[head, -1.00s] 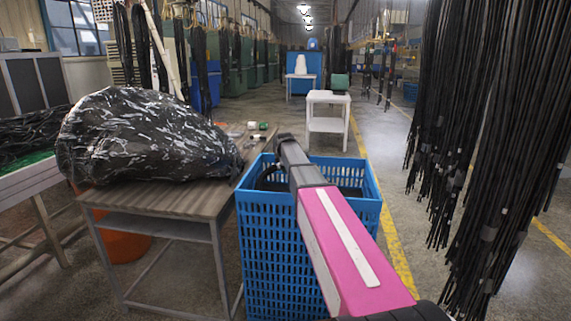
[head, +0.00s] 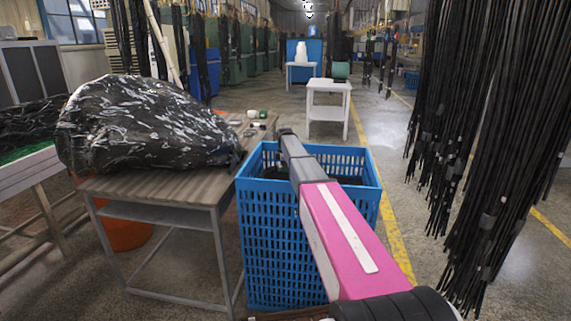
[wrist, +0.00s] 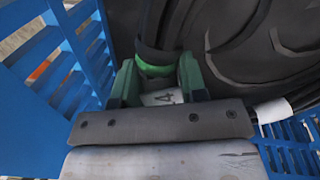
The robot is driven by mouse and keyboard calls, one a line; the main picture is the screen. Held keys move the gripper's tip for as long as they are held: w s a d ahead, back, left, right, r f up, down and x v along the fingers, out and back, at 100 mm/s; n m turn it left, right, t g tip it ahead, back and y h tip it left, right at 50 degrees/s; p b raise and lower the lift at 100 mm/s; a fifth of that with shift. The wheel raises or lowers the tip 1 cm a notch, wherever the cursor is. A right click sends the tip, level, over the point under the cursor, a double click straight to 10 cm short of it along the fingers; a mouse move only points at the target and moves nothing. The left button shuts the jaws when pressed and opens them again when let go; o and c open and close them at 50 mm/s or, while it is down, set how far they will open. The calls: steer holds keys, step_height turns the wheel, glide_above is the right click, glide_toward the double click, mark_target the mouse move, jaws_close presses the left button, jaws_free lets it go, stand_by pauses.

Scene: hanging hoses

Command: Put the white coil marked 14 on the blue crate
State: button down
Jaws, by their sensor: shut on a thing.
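The blue crate (head: 285,235) stands in the middle of the head view, beside the wooden-topped table. My pink and grey arm reaches over its near side, and my gripper is hidden there. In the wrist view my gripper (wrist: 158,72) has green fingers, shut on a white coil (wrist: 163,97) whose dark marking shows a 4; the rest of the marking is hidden. A dark loop with a bright green part is also between the fingers. Blue crate walls (wrist: 45,60) show at both sides of the gripper. I cannot tell whether the coil touches anything below.
Black hoses (wrist: 270,45) curl in front of the gripper, with a white band (wrist: 272,110) at right. A table (head: 150,190) with a black-wrapped bundle (head: 145,125) stands left. Black hoses (head: 490,120) hang at right. Floor behind the crate is free up to a white stand (head: 328,108).

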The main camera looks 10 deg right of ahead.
mark_target(285, 179)
steer(key=shift+w+f+g, duration=0.2)
steer(key=shift+f+g, duration=0.35)
steer(key=shift+f, duration=0.6)
steer(key=shift+w+f+g, duration=0.15)
steer(key=shift+f+g, duration=0.4)
steer(key=shift+f, duration=0.6)
steer(key=c, duration=0.6)
jaws_free()
